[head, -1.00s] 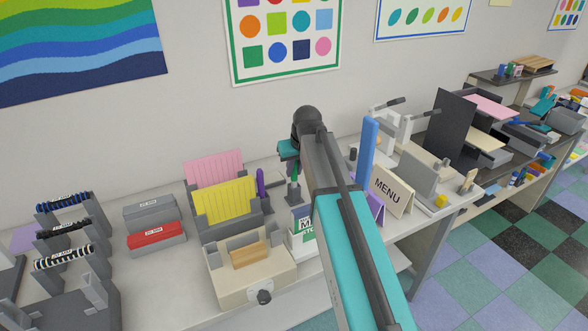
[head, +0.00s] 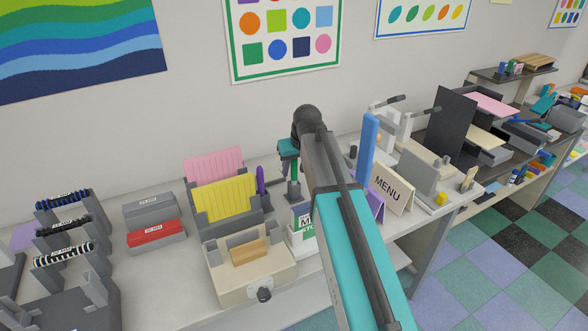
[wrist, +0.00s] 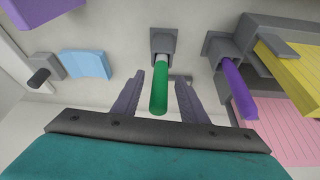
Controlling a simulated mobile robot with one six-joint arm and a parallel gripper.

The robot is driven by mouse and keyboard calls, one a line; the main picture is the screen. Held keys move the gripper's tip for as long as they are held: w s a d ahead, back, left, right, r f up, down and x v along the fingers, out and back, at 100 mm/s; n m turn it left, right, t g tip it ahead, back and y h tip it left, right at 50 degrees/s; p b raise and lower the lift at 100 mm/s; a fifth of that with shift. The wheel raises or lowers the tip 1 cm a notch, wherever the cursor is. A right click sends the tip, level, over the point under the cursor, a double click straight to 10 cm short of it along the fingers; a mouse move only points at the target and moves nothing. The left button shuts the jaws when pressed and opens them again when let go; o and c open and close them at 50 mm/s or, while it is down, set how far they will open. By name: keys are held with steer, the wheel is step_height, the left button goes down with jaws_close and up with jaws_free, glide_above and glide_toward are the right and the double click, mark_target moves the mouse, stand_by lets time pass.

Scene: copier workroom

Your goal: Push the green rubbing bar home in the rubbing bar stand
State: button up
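The green rubbing bar (wrist: 158,93) shows in the wrist view with its far end at a small grey stand (wrist: 163,40). A short pale section shows between the green part and the stand. My gripper (wrist: 158,88) is open, with one dark finger on each side of the bar and gaps between. In the head view the green bar (head: 294,171) stands upright in its stand (head: 293,194), beside my arm. My gripper there is partly hidden behind my arm, its teal part (head: 288,147) above the bar.
A purple bar (wrist: 237,78) in a grey holder stands close by. Yellow (head: 224,197) and pink (head: 213,166) sheets stand in a rack to the left. A blue upright piece (head: 367,146) and a MENU sign (head: 388,189) stand to the right. The wall is behind.

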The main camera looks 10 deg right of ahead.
steer(key=a+b+v, duration=0.1)
steer(key=b+v, duration=0.1)
steer(key=v, duration=1.1)
steer(key=shift+d+r, duration=0.3)
steer(key=shift+d, duration=0.15)
steer(key=shift+s, duration=0.15)
stand_by(0.5)
